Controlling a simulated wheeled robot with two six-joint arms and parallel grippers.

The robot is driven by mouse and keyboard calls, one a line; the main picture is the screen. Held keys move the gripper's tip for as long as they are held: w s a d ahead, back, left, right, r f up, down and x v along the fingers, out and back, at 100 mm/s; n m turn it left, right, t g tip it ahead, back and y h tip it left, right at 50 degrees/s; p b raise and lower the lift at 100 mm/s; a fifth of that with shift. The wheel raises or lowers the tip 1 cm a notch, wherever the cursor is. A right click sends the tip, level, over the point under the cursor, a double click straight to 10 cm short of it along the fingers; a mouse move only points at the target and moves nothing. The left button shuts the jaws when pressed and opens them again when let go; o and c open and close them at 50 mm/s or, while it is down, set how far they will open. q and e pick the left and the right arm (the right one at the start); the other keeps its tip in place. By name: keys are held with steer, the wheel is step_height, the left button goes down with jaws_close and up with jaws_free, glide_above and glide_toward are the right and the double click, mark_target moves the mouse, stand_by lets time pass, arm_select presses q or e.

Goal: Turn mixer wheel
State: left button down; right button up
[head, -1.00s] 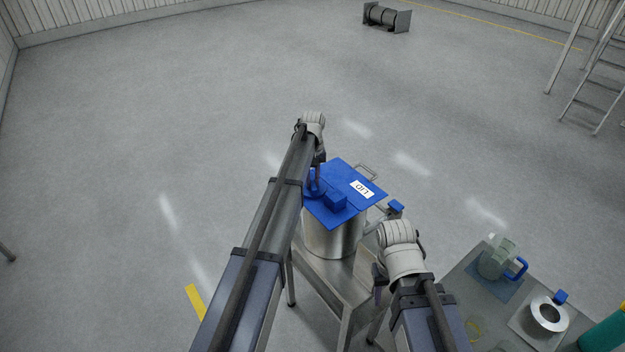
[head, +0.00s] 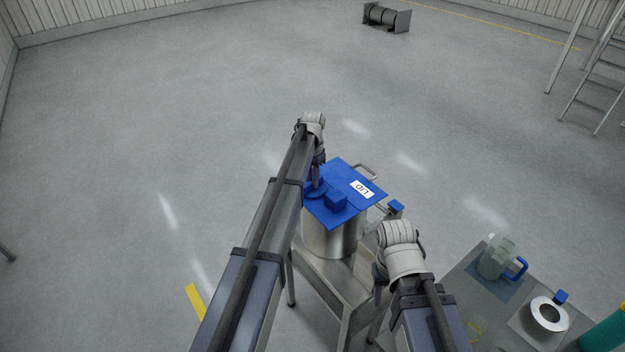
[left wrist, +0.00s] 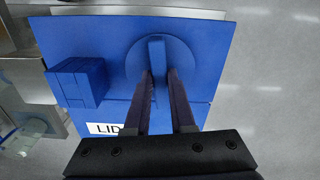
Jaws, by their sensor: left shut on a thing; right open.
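The mixer wheel (left wrist: 184,48), a blue disc with a raised bar handle (left wrist: 156,50), lies on the blue hopper lid (left wrist: 85,30), which carries a white LID label. In the head view the lid (head: 343,176) covers a steel hopper (head: 330,241), and the wheel is partly hidden by my left arm. My left gripper (head: 317,181) points down at the wheel. In the left wrist view its fingers (left wrist: 161,76) are shut on the bar handle, one on each side. My right gripper (head: 382,290) is open and empty, low beside the hopper stand.
A blue block (head: 336,201) stands on the lid close to the wheel. A side table (head: 490,325) at lower right holds a clear jug (head: 497,257), a steel ring-shaped part (head: 549,314) and a teal cylinder (head: 607,333).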

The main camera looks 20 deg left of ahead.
arm_select(q)
steer(key=m, duration=0.4)
steer(key=shift+m, duration=2.1)
steer(key=c, duration=0.8)
jaws_free()
steer(key=shift+o, duration=0.2)
step_height(320, 180, up, 8)
steer(key=p, duration=0.8)
steer(key=shift+f, duration=0.1)
